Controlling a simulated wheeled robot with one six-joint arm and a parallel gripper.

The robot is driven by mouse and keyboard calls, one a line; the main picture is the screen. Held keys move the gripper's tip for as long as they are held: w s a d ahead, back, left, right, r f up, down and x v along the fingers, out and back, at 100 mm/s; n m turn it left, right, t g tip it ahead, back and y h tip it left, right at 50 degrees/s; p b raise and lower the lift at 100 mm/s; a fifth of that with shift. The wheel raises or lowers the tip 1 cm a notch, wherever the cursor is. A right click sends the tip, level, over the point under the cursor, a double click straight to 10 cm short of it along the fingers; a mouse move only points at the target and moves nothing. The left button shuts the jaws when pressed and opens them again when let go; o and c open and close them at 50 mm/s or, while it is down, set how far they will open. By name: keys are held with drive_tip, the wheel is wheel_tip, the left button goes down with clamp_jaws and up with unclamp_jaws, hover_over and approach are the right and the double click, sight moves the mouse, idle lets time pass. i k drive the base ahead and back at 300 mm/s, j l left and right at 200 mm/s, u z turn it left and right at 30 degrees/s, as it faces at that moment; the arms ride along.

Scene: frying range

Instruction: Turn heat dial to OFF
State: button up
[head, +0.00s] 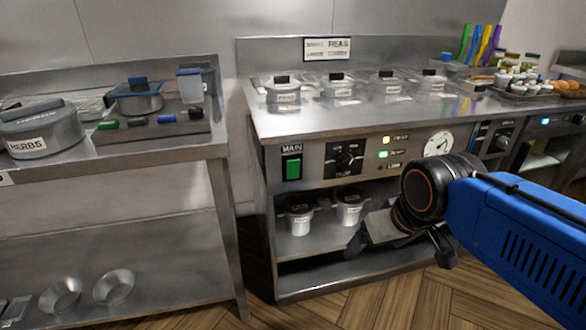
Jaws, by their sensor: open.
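A black heat dial (345,159) sits on the front panel of the steel range (275,122), right of a green MAIN switch (292,169). The dial's setting is too small to read. Another black knob (503,139) shows farther right on the panel. My gripper (400,246) is below and right of the dial, in front of the lower shelf, open and apart from the panel. My blue arm comes in from the right.
Two lidded pots (349,208) stand on the range's lower shelf, left of my gripper. Several lidded pots (283,90) stand on the range top. A steel table (178,153) with a HERBS pot (40,130) stands at left. The space before the dial looks clear.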

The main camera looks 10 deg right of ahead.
sight(346, 161)
drive_tip(key=k+j, duration=0.9)
drive_tip(key=i+j+z, duration=0.05)
drive_tip(key=j, duration=0.1)
